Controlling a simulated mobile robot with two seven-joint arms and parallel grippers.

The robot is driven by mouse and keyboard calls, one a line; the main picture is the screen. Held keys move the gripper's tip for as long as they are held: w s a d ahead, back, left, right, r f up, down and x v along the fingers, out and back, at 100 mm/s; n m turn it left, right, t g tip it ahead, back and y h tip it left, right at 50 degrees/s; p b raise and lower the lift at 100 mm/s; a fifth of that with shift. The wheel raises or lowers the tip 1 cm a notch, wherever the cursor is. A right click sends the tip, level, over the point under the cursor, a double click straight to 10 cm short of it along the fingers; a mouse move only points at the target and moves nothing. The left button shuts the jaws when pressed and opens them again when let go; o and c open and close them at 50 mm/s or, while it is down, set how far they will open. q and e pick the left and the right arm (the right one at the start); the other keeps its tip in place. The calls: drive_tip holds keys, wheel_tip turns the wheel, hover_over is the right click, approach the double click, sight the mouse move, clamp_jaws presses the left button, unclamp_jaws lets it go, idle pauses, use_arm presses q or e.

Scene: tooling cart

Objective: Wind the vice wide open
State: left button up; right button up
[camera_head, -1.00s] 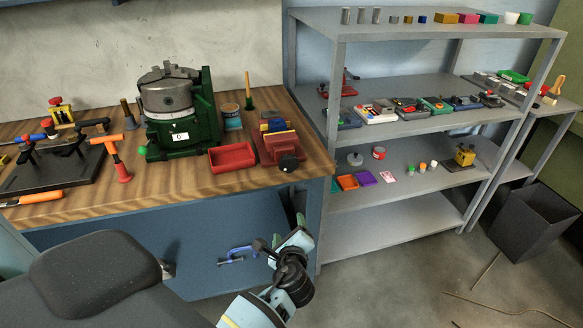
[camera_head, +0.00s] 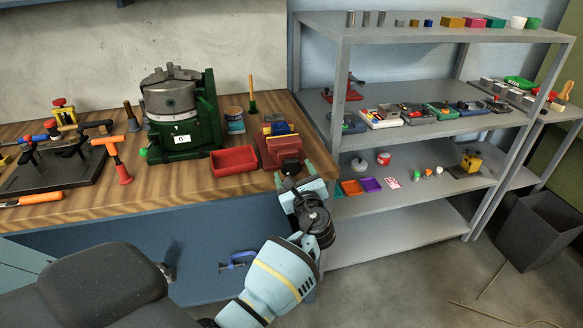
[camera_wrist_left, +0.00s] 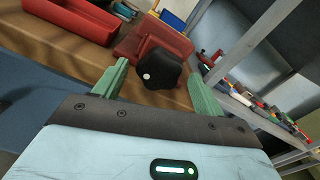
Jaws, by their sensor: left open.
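The red vice (camera_head: 280,147) sits at the right front corner of the wooden bench, with a blue and yellow piece (camera_head: 279,127) at its top. My left gripper (camera_head: 296,176) is at the bench's front edge, in front of the vice. In the left wrist view its green fingers (camera_wrist_left: 160,72) are open, one on each side of the knob, with gaps showing. Whether the fingertips reach past the knob is unclear. My right gripper is out of view.
A red tray (camera_head: 234,161) lies just left of the vice. A green machine (camera_head: 182,115) with a chuck stands farther left. A grey shelf unit (camera_head: 420,150) stands close on the right.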

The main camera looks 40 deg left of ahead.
sight(292, 169)
use_arm(q)
drive_tip(key=shift+x, duration=1.55)
drive_tip(key=c, duration=1)
drive_tip(key=shift+o, duration=0.2)
